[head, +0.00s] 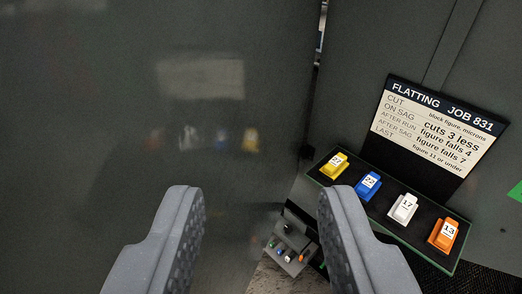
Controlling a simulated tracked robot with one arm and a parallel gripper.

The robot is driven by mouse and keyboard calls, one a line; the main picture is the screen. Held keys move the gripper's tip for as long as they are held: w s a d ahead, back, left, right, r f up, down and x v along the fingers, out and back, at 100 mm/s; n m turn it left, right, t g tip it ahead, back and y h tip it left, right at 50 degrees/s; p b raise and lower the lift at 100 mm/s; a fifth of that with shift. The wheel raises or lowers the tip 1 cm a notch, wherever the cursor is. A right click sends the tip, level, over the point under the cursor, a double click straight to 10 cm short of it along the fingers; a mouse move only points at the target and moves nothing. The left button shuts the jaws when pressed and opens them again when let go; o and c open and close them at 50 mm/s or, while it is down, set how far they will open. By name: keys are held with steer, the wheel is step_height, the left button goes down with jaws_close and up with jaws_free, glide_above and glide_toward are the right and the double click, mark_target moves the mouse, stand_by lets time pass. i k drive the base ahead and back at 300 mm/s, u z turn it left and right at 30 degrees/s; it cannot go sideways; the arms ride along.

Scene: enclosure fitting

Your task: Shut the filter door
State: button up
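A large dark grey glossy panel (120,110) fills the left of the view and mirrors the sign and blocks faintly. It may be the filter door, but no handle or label shows on it, so I cannot tell. Its right edge runs along a narrow dark gap. The fingers are in front of the panel and the gap's lower end. I cannot tell whether they touch the panel.
A sign reading "FLATTING JOB 831" (440,121) stands at right. Below it a dark green-edged tray (381,221) holds yellow (334,165), blue (368,184), white (402,208) and orange (444,234) numbered blocks. A small cluster (290,247) of similar colours shows between the fingers.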

mark_target(107, 107)
steer(key=k, duration=0.85)
steer(key=u, duration=0.25)
steer(key=i, duration=0.5)
steer(key=u, duration=0.05)
